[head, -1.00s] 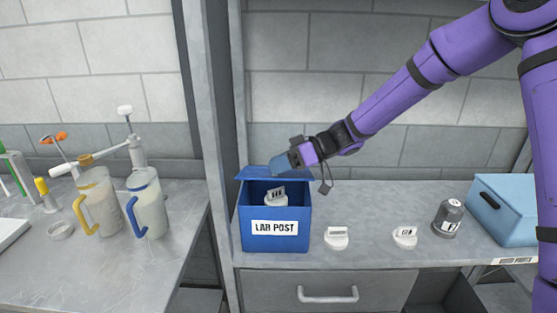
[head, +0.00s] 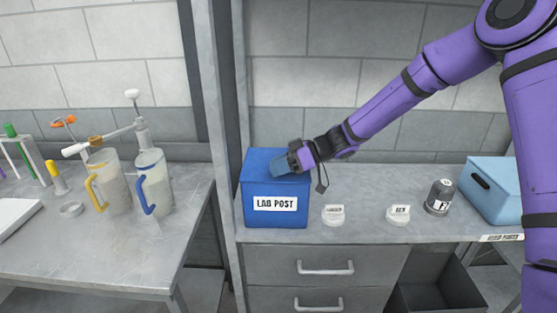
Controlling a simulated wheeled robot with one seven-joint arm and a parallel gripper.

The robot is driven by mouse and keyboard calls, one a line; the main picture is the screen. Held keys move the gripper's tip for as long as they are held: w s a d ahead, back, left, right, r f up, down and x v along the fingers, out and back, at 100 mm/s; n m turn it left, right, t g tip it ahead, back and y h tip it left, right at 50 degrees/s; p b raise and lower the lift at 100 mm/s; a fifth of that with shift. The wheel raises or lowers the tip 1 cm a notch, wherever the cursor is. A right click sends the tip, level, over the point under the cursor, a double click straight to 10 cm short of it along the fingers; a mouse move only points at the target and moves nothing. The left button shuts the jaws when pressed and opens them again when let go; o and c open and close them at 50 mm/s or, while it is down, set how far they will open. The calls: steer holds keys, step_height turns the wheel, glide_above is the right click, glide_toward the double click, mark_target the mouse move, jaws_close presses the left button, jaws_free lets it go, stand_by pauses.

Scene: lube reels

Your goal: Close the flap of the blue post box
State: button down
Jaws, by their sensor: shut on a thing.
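The blue post box (head: 276,219) with a white "LAB POST" label stands at the left end of the right-hand bench. Its blue flap (head: 262,160) lies down across the top, and the opening no longer shows. My gripper (head: 282,165) reaches in from the right, its blue-grey fingertips at the right part of the flap. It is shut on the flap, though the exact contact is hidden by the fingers. The inside of the box is hidden.
Two white labelled pieces (head: 333,215) (head: 398,215) and a dark grey jar (head: 439,197) stand right of the box. A light blue box (head: 498,192) is at the far right. A grey upright post (head: 222,125) rises left of the post box. Jugs (head: 153,190) stand on the left bench.

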steer(key=shift+s+f, duration=0.2)
steer(key=shift+f, duration=0.2)
steer(key=shift+s+f, duration=0.1)
steer(key=c, duration=0.8)
jaws_free()
steer(key=shift+d, duration=0.15)
steer(key=shift+c, duration=0.2)
steer(key=shift+d, duration=0.4)
steer(key=r+v, duration=0.1)
steer(key=v, duration=0.9)
steer(key=shift+a, duration=0.15)
